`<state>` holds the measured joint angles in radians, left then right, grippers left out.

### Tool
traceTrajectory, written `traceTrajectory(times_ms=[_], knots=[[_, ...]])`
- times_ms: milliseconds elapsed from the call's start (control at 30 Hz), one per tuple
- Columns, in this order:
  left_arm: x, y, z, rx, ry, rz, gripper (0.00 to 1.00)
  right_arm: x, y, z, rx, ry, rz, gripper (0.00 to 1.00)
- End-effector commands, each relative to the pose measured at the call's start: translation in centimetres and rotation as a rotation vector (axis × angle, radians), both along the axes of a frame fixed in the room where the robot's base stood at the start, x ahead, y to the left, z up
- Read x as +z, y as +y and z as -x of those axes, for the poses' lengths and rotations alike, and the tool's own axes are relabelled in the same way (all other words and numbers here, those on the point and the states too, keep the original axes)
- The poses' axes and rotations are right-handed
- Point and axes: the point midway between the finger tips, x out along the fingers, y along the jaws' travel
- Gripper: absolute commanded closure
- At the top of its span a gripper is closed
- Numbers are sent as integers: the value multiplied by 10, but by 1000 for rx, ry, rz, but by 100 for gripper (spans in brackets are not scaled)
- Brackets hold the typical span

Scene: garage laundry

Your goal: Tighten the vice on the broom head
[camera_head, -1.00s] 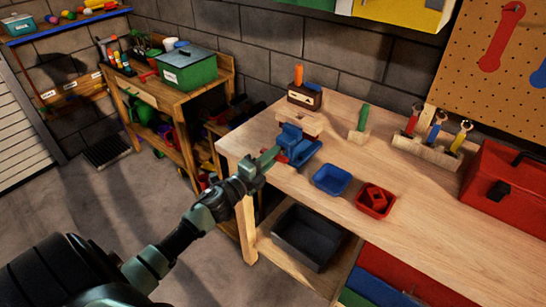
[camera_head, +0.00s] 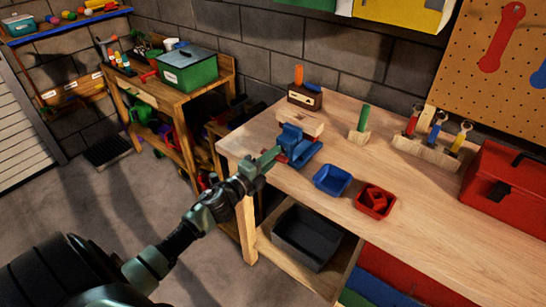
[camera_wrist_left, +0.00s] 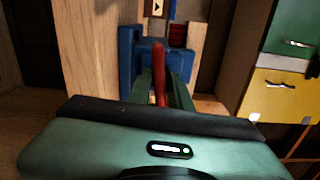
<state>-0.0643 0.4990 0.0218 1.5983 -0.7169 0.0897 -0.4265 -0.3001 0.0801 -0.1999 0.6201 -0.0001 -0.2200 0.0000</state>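The blue vice (camera_head: 303,147) is at the left front edge of the wooden workbench. A pale wooden block (camera_head: 302,122), perhaps the broom head, shows just behind it; I cannot tell whether the jaws touch it. My left gripper (camera_head: 272,157) reaches the vice's front. In the left wrist view, the red vice handle (camera_wrist_left: 160,72) stands between my left fingers (camera_wrist_left: 160,95), which look closed on it. The vice (camera_wrist_left: 128,55) shows beyond them there. The fingers and wrist hide the handle's lower part. My right gripper is in neither view.
A blue bin (camera_head: 333,180) and a red bin (camera_head: 374,201) sit right of the vice. A wooden tool rack (camera_head: 427,152) and a red toolbox (camera_head: 504,187) stand farther right. A dark bin (camera_head: 305,238) is below the bench.

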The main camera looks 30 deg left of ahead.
Motion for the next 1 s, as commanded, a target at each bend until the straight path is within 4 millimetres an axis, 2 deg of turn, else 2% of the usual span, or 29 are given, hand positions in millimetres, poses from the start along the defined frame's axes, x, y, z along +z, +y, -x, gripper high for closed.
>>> traceTrajectory(times_ms=[33, 67, 100, 367, 467, 800, 1000], knots=[[-8, -1, 2, -1, 13, 1, 75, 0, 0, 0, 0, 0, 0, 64], [-8, -1, 2, -1, 13, 1, 67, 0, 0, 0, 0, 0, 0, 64], [-7, -1, 2, -1, 12, 1, 65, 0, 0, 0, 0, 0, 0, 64], [-3, 0, 1, -1, 5, 1, 65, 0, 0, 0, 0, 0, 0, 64], [-4, 0, 7, 0, 6, 0, 65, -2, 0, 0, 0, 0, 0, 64], [-6, 4, 62, 0, 8, 0, 65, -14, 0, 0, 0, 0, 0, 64], [-5, 6, 80, 0, 7, 1, 65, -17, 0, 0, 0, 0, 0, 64]])
